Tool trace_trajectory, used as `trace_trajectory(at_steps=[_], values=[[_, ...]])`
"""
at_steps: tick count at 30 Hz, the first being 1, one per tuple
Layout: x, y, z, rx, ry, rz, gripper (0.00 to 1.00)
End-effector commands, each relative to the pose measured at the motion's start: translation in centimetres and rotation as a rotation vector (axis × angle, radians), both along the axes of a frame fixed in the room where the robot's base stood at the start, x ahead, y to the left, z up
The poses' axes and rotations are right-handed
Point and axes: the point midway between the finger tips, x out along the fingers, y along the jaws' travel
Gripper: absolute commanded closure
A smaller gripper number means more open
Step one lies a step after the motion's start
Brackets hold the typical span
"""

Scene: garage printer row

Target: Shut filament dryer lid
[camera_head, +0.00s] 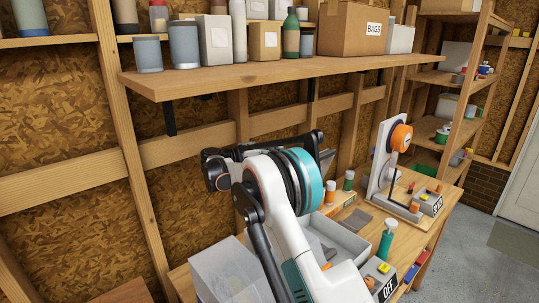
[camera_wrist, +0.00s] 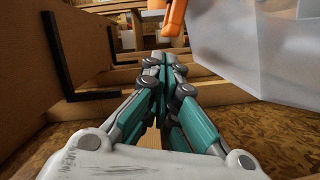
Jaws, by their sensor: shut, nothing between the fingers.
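A clear, boxy translucent part (camera_head: 228,272), which looks like the filament dryer's lid, stands at the lower left of the bench in the head view. My arm covers its right side, so I cannot tell its angle or how it meets the dryer body. A pale translucent panel (camera_wrist: 255,45), probably the same lid, fills the upper right of the wrist view. My gripper (camera_wrist: 163,65) is shut and empty, its teal fingers together, left of and apart from that panel in the picture. In the head view its fingertips cannot be made out.
A shelf (camera_head: 270,80) with jars and a BAGS box (camera_head: 350,28) hangs above my arm. An open grey bin (camera_head: 345,238), a green bottle (camera_head: 387,238), an OFF box (camera_head: 383,282) and a printer with an orange spool (camera_head: 401,137) occupy the bench. A black bracket (camera_wrist: 57,62) is left of my gripper.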

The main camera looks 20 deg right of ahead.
Motion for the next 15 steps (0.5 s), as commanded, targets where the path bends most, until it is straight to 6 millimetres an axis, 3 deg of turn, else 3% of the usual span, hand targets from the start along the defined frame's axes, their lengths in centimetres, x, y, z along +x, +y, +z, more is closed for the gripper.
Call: trace_trajectory(at_steps=[6,15], values=[[0.4,-3.0,-0.3,0.000,0.000,-0.001,1.00],[0.6,-4.2,-0.3,0.001,0.000,0.000,1.00]])
